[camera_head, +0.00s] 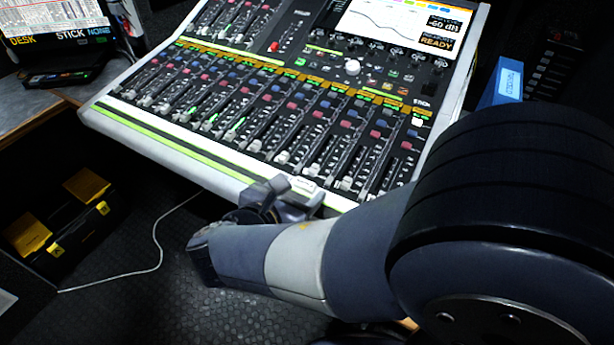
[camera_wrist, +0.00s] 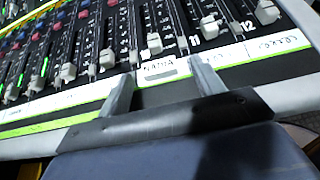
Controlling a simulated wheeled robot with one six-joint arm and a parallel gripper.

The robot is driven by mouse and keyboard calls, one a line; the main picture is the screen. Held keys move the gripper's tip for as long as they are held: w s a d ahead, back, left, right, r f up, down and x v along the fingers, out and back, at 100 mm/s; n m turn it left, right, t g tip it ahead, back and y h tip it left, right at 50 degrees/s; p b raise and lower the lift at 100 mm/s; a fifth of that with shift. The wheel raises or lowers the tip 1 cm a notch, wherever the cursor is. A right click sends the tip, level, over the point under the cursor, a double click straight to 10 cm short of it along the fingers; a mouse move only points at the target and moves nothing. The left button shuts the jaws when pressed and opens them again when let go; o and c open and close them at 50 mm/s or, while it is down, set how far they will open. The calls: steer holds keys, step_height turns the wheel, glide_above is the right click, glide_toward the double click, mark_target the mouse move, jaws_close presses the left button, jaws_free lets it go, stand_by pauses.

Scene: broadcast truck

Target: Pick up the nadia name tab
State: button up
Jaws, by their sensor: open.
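The nadia name tab (camera_wrist: 160,68) is a small white label with dark lettering, lying on the front strip of the mixing console below the faders. In the head view it is a small pale patch (camera_head: 302,183) at the console's front edge. My gripper (camera_wrist: 162,86) is open, its two fingers reaching over the console edge on either side of the tab. The tab lies between the fingertips, and I cannot tell whether either finger touches it. In the head view my gripper (camera_head: 297,192) is at the front edge, partly hidden by my arm.
Another white label (camera_wrist: 277,45) lies to the right on the strip. A blue box (camera_head: 508,82) stands right of the console. A black and yellow case (camera_head: 62,225) is on the floor, left.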

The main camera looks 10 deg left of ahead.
steer(key=shift+w, duration=0.15)
steer(key=c, duration=1)
steer(key=shift+r, duration=0.1)
steer(key=shift+c, duration=0.2)
